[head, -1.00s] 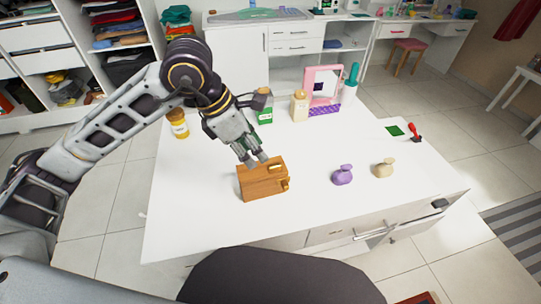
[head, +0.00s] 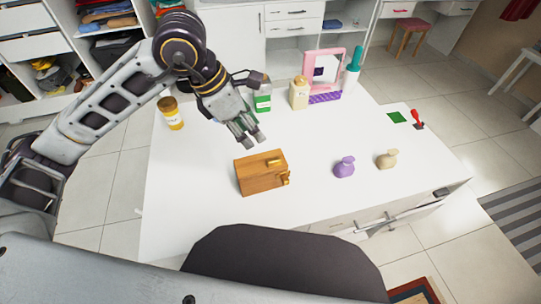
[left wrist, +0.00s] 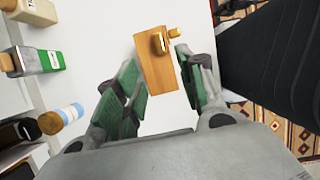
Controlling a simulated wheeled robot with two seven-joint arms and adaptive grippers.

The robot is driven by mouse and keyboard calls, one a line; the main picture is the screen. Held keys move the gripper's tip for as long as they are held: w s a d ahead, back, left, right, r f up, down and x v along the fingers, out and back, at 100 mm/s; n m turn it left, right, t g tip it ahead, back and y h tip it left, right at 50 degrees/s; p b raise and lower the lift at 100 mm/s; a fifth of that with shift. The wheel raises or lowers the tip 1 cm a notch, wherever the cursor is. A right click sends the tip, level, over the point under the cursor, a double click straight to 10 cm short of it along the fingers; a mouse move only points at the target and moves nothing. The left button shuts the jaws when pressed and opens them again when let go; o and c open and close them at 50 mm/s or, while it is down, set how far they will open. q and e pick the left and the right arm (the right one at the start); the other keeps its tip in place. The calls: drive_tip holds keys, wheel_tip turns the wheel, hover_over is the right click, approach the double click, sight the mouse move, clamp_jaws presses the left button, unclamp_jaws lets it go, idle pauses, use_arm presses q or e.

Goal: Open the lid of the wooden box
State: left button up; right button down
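The wooden box (head: 262,178) stands on the white table with its lid closed. In the left wrist view the box (left wrist: 158,72) lies ahead between the two green-padded fingers of the left gripper (left wrist: 160,75), which are spread and empty. My right gripper does not show in any view.
Purple (head: 344,167) and beige (head: 387,159) pouch-shaped objects sit right of the box. The white tabletop (head: 200,220) in front is clear.

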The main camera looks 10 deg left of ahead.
sight(272, 160)
use_arm(q)
drive_tip(key=shift+f, duration=0.1)
drive_tip(key=shift+x, duration=6.85)
clamp_jaws()
